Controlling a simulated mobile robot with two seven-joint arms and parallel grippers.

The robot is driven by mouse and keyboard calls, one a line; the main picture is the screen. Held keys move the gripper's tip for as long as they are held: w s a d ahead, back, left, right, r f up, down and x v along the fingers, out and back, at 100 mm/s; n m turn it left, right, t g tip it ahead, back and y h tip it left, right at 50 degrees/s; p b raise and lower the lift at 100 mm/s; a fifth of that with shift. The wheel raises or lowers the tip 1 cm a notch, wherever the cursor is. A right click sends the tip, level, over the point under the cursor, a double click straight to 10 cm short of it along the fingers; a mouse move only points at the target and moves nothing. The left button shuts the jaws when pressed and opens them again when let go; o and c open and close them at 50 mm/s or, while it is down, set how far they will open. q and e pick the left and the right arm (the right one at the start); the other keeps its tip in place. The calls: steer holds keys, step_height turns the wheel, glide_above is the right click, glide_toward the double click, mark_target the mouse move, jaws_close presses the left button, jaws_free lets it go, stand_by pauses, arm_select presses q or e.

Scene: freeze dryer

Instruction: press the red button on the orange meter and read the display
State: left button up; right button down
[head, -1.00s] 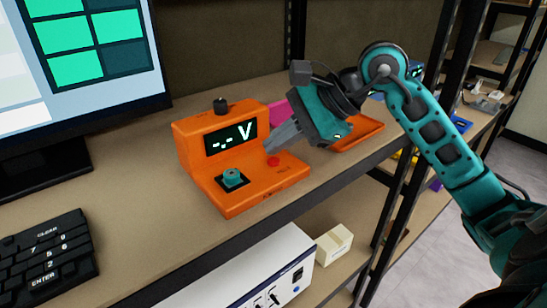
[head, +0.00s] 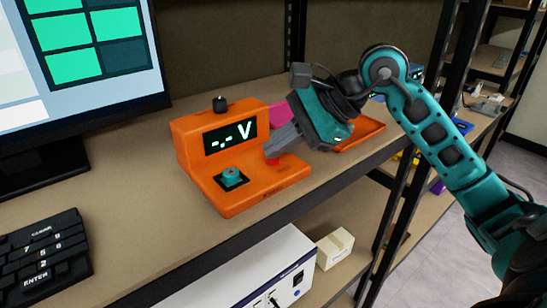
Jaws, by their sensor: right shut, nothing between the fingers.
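The orange meter (head: 237,200) stands upright on the shelf in the middle of the head view. Its dark display (head: 231,137) reads "-.- V". A teal round knob (head: 231,174) sits on its lower front panel, and a black knob (head: 220,104) is on top. The red button (head: 273,161) on the lower panel is partly covered by my right gripper (head: 268,152). The gripper is shut and empty, and its tips are at or just above the button; I cannot tell whether they touch it. My left gripper is not in view.
A monitor (head: 70,120) and a black keyboard (head: 45,258) are at the left. An orange tray (head: 366,136) and a pink object (head: 281,114) lie behind my right gripper. A white device (head: 255,268) and a small box (head: 335,248) are on the lower shelf.

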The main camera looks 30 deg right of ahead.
mark_target(279, 160)
steer(key=shift+f, duration=0.15)
steer(key=shift+r, duration=0.6)
step_height(279, 160, up, 6)
steer(key=p, duration=0.3)
steer(key=shift+p, duration=0.4)
stand_by(0.8)
